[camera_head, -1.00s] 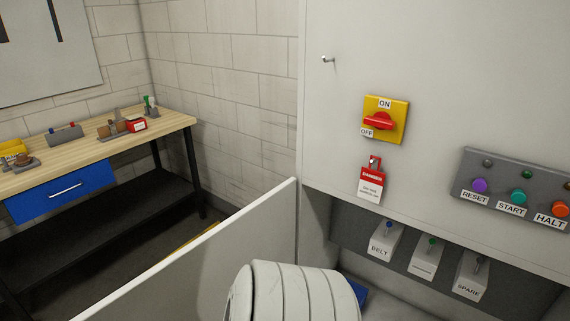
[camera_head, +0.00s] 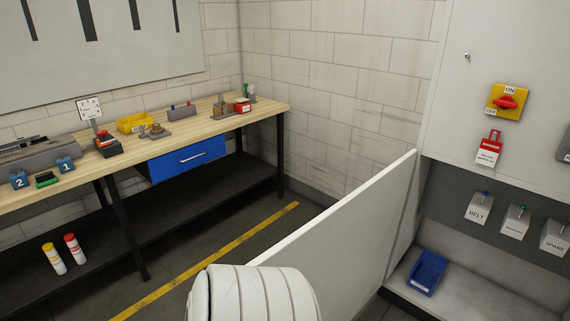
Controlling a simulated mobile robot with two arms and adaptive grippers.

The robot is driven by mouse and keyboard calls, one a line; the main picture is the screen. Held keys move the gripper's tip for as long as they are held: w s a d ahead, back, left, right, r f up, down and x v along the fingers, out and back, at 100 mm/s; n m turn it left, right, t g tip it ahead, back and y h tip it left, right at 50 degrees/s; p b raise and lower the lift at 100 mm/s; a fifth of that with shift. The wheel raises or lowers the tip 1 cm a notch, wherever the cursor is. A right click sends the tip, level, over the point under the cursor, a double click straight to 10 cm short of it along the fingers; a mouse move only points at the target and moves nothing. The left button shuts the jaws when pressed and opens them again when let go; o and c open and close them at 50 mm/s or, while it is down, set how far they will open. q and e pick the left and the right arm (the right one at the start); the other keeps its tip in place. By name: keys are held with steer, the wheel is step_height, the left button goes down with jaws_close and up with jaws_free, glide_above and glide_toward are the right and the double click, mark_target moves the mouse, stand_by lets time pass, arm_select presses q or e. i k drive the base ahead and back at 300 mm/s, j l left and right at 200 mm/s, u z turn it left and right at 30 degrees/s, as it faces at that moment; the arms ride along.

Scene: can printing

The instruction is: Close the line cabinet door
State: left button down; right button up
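The line cabinet (camera_head: 475,100) stands at the right, a light grey body with a yellow and red ON/OFF switch (camera_head: 506,102) and a red danger tag (camera_head: 488,149). Its door (camera_head: 345,230) is a pale panel standing open, swung out from the cabinet's left edge toward me. The lower compartment behind it is exposed. A white ribbed part of my arm (camera_head: 255,295) shows at the bottom centre, in front of the door's near end and hiding part of it. Neither gripper is in view.
A blue bin (camera_head: 427,272) sits on the cabinet floor, below the BELT box (camera_head: 479,208) and other grey boxes. A wooden workbench (camera_head: 215,128) with tools and a blue drawer (camera_head: 187,158) runs along the left. A yellow floor line (camera_head: 215,258) crosses clear floor between bench and door.

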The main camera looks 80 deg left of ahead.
mark_target(344, 252)
steer(key=k+j+u, duration=0.1)
steer(key=j, duration=0.25)
steer(key=k+j+u, duration=0.1)
steer(key=k+j, duration=0.2)
steer(key=k+j+u, duration=0.15)
steer(key=j, duration=0.25)
steer(key=k+j+u, duration=0.1)
steer(key=j, duration=0.25)
steer(key=k+j+u, duration=0.1)
steer(key=k+j, duration=0.15)
steer(key=j, duration=0.2)
